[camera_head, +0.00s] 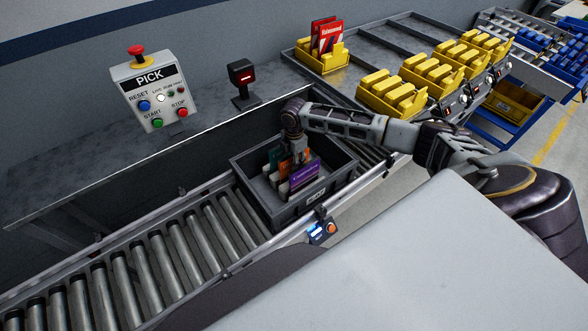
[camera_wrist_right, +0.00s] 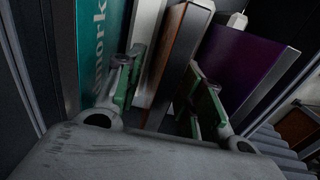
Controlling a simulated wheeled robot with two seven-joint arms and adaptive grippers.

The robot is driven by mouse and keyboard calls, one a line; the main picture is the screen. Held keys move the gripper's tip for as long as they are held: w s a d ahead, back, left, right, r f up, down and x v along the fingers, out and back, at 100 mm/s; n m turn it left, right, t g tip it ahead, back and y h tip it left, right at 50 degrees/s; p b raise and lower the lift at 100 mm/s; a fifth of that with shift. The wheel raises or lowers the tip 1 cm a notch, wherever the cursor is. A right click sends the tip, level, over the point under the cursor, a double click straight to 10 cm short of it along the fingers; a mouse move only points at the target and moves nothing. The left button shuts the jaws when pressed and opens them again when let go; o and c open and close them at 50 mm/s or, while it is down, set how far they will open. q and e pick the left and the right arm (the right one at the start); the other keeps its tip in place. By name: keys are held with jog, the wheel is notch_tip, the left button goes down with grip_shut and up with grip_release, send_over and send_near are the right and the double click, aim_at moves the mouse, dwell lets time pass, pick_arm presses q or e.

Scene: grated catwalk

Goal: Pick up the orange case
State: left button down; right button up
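The orange case (camera_head: 307,156) stands among other cases in a grey tote and is mostly hidden by my right gripper in the head view. In the right wrist view its brownish-orange face (camera_wrist_right: 180,58) and pale edge stand upright between my fingers. My right gripper (camera_head: 296,152) points down into the tote. Its two fingers (camera_wrist_right: 163,75) are apart, one on each side of the orange case. I cannot tell whether either finger touches it. My left gripper is not in view.
The grey tote (camera_head: 318,198) sits on a roller conveyor (camera_head: 165,250). A purple case (camera_head: 303,174) and a teal case (camera_wrist_right: 98,45) stand close on either side. A pick button box (camera_head: 155,95) and a small scanner (camera_head: 242,80) stand behind. Yellow bins (camera_head: 393,95) are at the right.

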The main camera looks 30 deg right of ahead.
jog(key=shift+f, duration=0.4)
grip_shut()
dwell(0.4)
